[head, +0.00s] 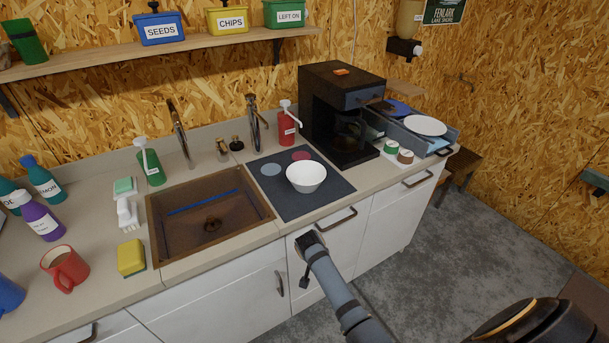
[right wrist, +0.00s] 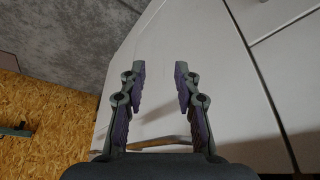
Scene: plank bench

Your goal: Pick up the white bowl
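The white bowl (head: 306,177) stands upright on a dark grey mat (head: 316,207) on the counter, right of the sink. It looks empty. My right gripper (head: 310,241) is in front of the counter, below and nearer than the bowl and apart from it. In the right wrist view my right gripper (right wrist: 160,75) is open, with nothing between its fingers, facing white cabinet fronts (right wrist: 215,80). The bowl does not show in that view. My left gripper is in neither view.
The brown sink (head: 170,240) lies left of the mat. A black coffee machine (head: 335,115) and a red pump bottle (head: 287,127) stand behind the bowl. A white plate (head: 425,125) sits farther right. A drawer handle (head: 334,221) projects near my right gripper.

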